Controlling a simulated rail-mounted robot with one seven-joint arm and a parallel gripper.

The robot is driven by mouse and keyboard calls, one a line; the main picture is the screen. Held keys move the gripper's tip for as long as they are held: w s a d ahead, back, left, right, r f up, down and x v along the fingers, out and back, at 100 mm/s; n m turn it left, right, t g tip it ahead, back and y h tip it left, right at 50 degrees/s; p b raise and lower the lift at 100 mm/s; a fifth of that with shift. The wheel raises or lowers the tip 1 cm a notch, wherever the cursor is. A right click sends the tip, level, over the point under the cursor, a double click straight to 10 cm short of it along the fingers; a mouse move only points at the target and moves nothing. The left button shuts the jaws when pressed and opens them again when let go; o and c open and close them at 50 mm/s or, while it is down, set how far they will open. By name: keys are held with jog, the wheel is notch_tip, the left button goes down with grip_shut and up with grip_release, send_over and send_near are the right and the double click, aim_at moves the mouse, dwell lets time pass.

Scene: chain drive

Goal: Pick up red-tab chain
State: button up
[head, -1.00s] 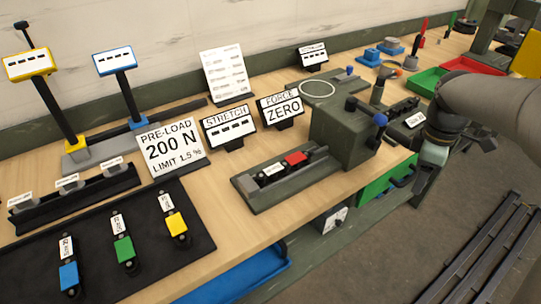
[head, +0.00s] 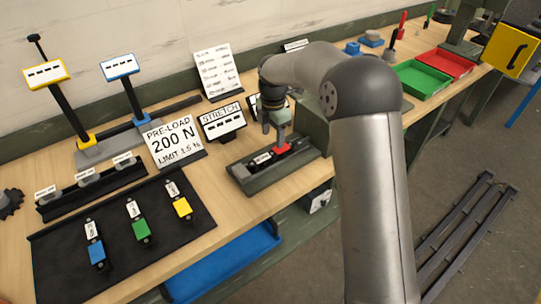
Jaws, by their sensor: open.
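The red-tab chain (head: 284,149) lies in the grey-green fixture (head: 244,182) on the bench, with its red tab at the right end and a white label on its left part. My gripper (head: 275,136) points down directly above the red tab, its fingers at or very close to it. The fingers are small and partly hidden in this view, and I cannot tell whether they touch the tab. The gripper is open.
Blue (head: 96,252), green (head: 141,229) and yellow (head: 183,207) tab chains lie on a black mat (head: 60,276) at the left. The 200 N sign (head: 173,142) and STRETCH display (head: 222,122) stand behind the fixture. Green (head: 421,79) and red (head: 446,64) trays are at the back right.

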aim_at(272, 154)
jog(key=shift+w+a+f+p, duration=0.1)
jog(key=shift+f+p, duration=0.45)
jog(key=shift+f, duration=1.45)
jog(key=shift+w+f+p, duration=0.1)
jog(key=shift+f+p, duration=0.45)
jog(key=shift+f, duration=1.45)
jog(key=shift+r, duration=0.1)
grip_shut()
